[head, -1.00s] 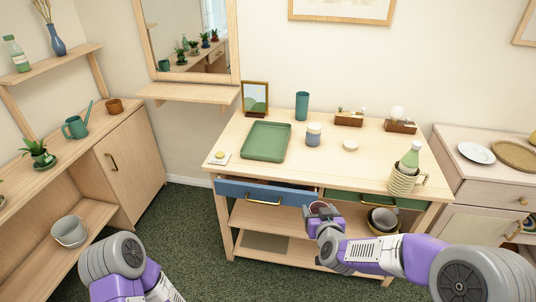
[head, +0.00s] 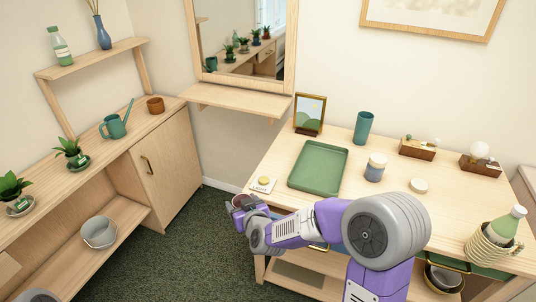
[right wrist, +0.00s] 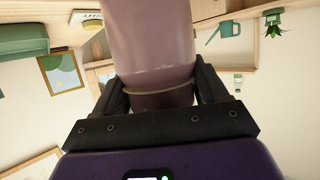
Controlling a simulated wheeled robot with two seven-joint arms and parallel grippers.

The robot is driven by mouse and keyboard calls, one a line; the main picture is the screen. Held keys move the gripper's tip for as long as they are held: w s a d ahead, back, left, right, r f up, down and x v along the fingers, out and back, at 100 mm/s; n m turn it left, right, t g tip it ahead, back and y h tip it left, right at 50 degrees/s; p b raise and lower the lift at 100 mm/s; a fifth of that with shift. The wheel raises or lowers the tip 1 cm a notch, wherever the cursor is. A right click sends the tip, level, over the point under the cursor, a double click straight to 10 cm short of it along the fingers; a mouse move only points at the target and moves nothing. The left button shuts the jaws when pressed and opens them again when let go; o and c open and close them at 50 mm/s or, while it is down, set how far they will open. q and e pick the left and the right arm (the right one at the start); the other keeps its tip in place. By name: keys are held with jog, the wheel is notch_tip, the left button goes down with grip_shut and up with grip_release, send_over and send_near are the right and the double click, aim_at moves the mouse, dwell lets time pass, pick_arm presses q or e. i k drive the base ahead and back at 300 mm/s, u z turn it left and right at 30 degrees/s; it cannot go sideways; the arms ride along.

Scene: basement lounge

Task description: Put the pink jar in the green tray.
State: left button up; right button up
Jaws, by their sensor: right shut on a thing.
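The pink jar (right wrist: 150,45) fills the upper middle of the right wrist view. My right gripper (right wrist: 157,95) is shut on it, with one finger on each side. In the head view the jar (head: 241,201) shows small and partly hidden at my right gripper (head: 246,208), just off the table's left front corner. The green tray (head: 318,168) lies empty on the wooden table, up and to the right of the jar. My left gripper is not in view.
A coaster with a yellow thing (head: 263,184) lies between tray and gripper. A picture frame (head: 310,114) and a teal cup (head: 363,128) stand behind. A wooden cabinet (head: 160,165) is at left.

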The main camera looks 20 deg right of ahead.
aim_at(319, 169)
jog(key=i, duration=1.1)
jog(key=z, duration=0.85)
jog(key=i, duration=0.35)
jog(key=z, duration=0.25)
